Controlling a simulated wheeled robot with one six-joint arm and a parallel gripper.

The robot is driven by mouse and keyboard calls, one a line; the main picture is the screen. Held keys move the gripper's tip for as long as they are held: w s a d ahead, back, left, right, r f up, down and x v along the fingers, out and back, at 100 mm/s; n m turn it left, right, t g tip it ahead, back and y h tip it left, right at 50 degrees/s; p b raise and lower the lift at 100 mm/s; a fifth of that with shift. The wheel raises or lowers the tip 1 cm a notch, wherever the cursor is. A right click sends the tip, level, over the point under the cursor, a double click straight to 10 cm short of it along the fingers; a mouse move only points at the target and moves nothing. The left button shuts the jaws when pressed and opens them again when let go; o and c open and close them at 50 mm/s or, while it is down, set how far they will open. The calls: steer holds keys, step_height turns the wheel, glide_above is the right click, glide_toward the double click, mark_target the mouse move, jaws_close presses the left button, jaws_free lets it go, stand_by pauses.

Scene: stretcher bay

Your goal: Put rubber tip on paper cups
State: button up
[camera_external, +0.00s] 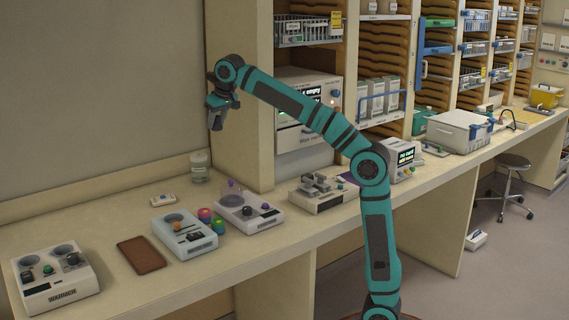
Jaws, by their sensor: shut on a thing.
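My gripper (216,117) hangs from the raised arm, pointing down, high above the back of the counter. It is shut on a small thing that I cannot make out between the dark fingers. I cannot pick out the rubber tip for sure.
The counter (110,236) holds a warmer (60,295), a brown pad (140,255), a pale device (185,238), another device with a clear dome (248,217) and a lidded jar (199,168). A shelf unit's side panel (238,95) rises close right of the gripper.

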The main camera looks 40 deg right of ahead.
steer(key=w+d+r+m, duration=0.1)
steer(key=w+d, duration=0.1)
steer(key=d, duration=1.2)
steer(key=m+g+h, duration=0.1)
steer(key=m+h, duration=0.3)
steer(key=m, duration=0.6)
glide_above(416, 142)
step_height(416, 142, down, 17)
step_height(416, 142, down, 10)
steer(key=shift+s+a+r, duration=0.1)
steer(key=shift+a+r, duration=0.05)
steer(key=shift+r, duration=0.05)
steer(key=shift+f, duration=0.1)
steer(key=o, duration=0.9)
steer(key=shift+o, duration=0.2)
